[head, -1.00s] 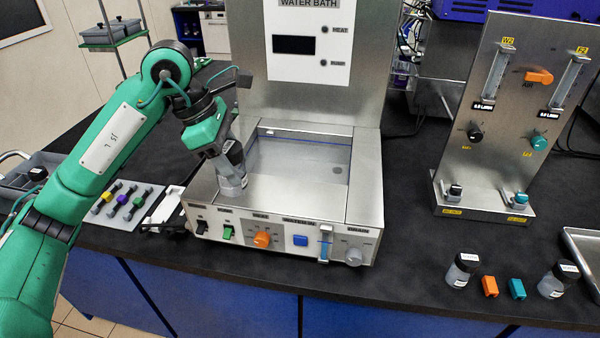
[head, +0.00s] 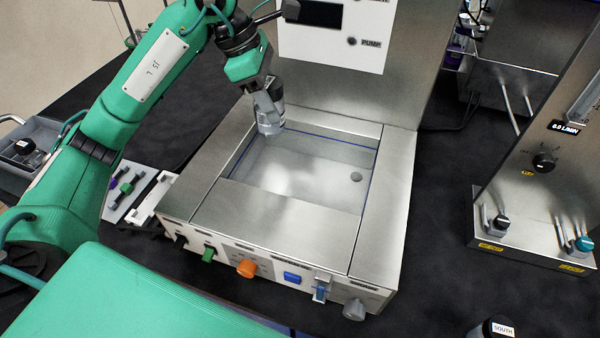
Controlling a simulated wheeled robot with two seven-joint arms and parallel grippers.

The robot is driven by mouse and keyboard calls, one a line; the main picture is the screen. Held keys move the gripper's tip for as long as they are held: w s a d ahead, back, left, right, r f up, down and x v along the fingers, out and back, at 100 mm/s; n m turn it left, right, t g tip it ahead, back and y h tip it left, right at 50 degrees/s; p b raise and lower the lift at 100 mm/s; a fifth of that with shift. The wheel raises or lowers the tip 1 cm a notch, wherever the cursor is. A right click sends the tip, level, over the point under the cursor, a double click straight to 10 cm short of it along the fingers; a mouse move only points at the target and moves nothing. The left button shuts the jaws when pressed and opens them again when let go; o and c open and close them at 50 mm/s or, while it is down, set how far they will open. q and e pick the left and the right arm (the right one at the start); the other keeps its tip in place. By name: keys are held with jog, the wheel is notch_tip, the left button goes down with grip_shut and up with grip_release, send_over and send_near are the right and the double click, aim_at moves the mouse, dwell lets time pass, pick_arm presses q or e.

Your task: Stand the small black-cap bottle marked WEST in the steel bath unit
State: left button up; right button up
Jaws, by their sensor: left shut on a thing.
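My left gripper (head: 266,92) is shut on a small translucent grey bottle (head: 271,124). The bottle hangs nearly upright at the back left corner of the basin opening in the steel bath unit (head: 384,225). The fingers cover most of its upper part, and no marking on it is readable. I cannot tell whether its base touches the basin floor or the rim. The basin (head: 300,172) is otherwise empty apart from a round grey spot, perhaps a drain, at its right. My right gripper is not in view.
The unit's tall back panel (head: 390,85) rises close behind the bottle. Knobs and switches, including an orange knob (head: 247,268), line the front. A flowmeter stand (head: 545,160) is at the right. A bottle marked SOUTH (head: 493,328) is at the bottom edge.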

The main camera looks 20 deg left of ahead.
pick_arm(q)
notch_tip(320, 180, down, 19)
jog(key=p, duration=0.3)
jog(key=shift+s+r+p, duration=0.15)
jog(key=shift+p, duration=0.15)
jog(key=shift+f, duration=0.3)
jog(key=shift+f, duration=0.1)
jog(key=shift+f, duration=0.15)
jog(key=o, duration=1.1)
jog(key=shift+c, duration=0.2)
